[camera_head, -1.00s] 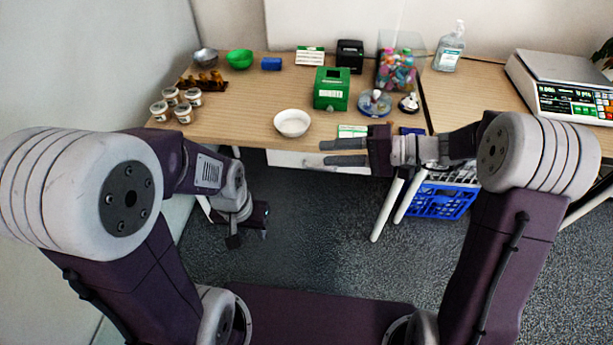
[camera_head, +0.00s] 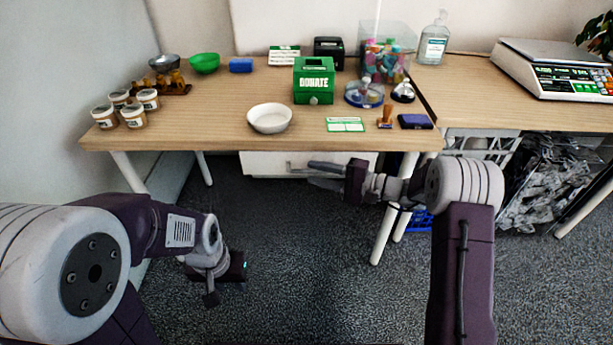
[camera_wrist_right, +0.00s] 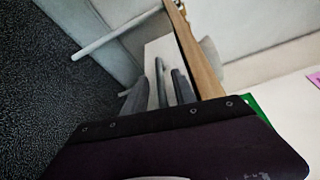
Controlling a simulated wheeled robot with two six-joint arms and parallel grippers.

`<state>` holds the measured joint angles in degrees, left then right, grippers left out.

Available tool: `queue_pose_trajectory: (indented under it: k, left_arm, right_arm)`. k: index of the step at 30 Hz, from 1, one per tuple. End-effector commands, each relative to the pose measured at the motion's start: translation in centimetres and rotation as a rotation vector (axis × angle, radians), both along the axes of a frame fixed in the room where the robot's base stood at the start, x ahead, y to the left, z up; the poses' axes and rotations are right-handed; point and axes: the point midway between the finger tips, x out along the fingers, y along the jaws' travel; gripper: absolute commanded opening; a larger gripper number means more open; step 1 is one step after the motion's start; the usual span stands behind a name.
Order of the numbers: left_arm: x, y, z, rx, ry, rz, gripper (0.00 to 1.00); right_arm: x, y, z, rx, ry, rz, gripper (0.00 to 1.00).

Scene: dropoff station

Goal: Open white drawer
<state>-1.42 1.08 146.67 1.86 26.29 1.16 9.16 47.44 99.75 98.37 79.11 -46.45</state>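The white drawer (camera_head: 262,164) is under the front edge of the wooden table and looks closed. My right gripper (camera_head: 310,173) is in front of the right part of its face, with the fingers pointing left in the head view. In the right wrist view, the drawer's white face (camera_wrist_right: 157,50) lies ahead of my right gripper (camera_wrist_right: 159,80). The two grey fingers are apart, with a thin grey bar, probably the handle, seen between them; I cannot tell whether they touch it. My left gripper (camera_head: 225,280) hangs low over the floor, away from the drawer; its fingers are unclear.
The table (camera_head: 210,125) carries a white bowl (camera_head: 270,118), a green donation box (camera_head: 314,80), several jars and a stamp (camera_head: 385,116). White table legs (camera_head: 384,236) and a blue crate (camera_head: 420,220) stand right of the drawer. The floor in front is clear.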

Motion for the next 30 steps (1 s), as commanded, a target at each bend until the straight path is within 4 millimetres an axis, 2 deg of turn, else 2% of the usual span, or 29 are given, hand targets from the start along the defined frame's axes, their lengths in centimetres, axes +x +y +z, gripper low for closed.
queue_pose_trajectory:
  k: [3, 6, 15, 18, 19, 30]
  left_arm:
    - [0.0, 0.0, -1.1, 0.000, 0.000, 0.000, 0.36]
    - [0.0, 0.0, -1.3, 0.000, 0.000, 0.000, 0.36]
    - [0.0, 0.0, -1.2, 0.000, 0.000, 0.000, 0.36]
    - [0.0, 0.0, -1.2, 0.000, 0.000, 0.000, 0.36]
    - [0.0, 0.0, -1.2, 0.000, 0.000, 0.000, 0.36]
    - [0.0, 0.0, -1.2, 0.000, 0.000, 0.000, 0.36]
  right_arm:
    - [0.7, 1.9, -0.5, 0.000, -0.002, 0.003, 0.33]
    - [1.1, 2.8, -0.4, 0.000, -0.001, 0.001, 0.33]
    - [1.3, 3.2, -0.2, 0.000, 0.000, 0.000, 0.33]
    - [1.3, 3.1, -0.3, 0.000, 0.000, 0.000, 0.05]
    - [1.3, 3.1, -0.3, 0.000, 0.000, 0.000, 0.00]
    - [1.2, 3.1, -0.3, -0.001, 0.000, 0.000, 0.00]
